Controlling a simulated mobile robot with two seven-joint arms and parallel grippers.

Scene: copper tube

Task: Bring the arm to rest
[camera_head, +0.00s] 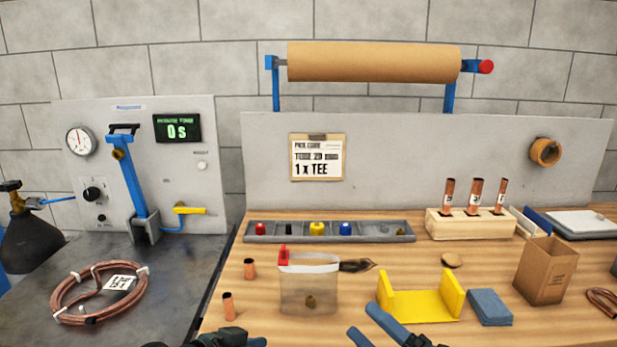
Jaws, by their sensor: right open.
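My right gripper (361,318) is at the bottom edge, right of centre. Its two blue fingers are apart, with nothing between them, over the front of the wooden bench (315,338). It is left of and in front of the yellow U-shaped holder (420,305), and I cannot tell if they touch. Part of my left arm (225,338) shows as dark pieces at the bottom edge, left of centre. Its fingers are not clear, so its opening cannot be judged.
A clear bag (308,290) with a red clip and two short copper tubes (229,306) (249,268) are near the left arm. A blue block (489,307) and a cardboard box (545,271) are at right. A copper coil (100,292) lies on the dark bench at left.

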